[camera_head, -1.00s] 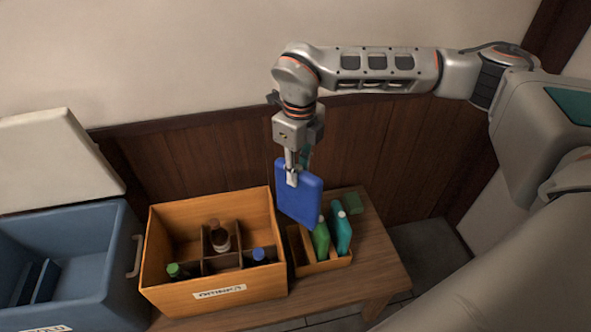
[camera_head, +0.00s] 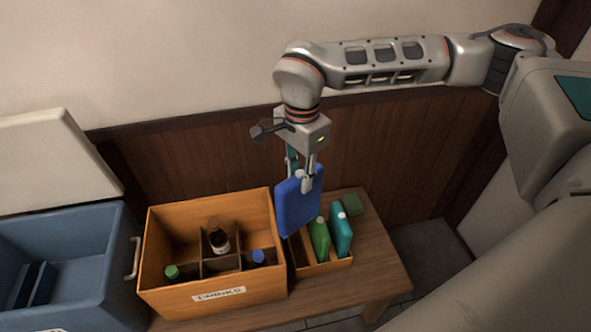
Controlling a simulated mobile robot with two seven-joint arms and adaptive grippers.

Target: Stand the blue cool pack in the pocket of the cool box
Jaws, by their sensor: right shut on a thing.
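The blue cool pack (camera_head: 297,208) hangs upright from my right gripper (camera_head: 308,180), which is shut on its top edge. It is in the air above the small wooden holder, just right of the drinks crate. The cool box (camera_head: 70,285) is the blue box at the far left, with its pale lid (camera_head: 55,160) standing open. Inside it, dark upright dividers (camera_head: 38,284) show at the lower left; the pocket's full shape is cut off or hard to see. My left gripper is out of view.
A wooden drinks crate (camera_head: 205,297) with several bottles stands between the cool box and the pack. The bench (camera_head: 375,262) is clear at right.

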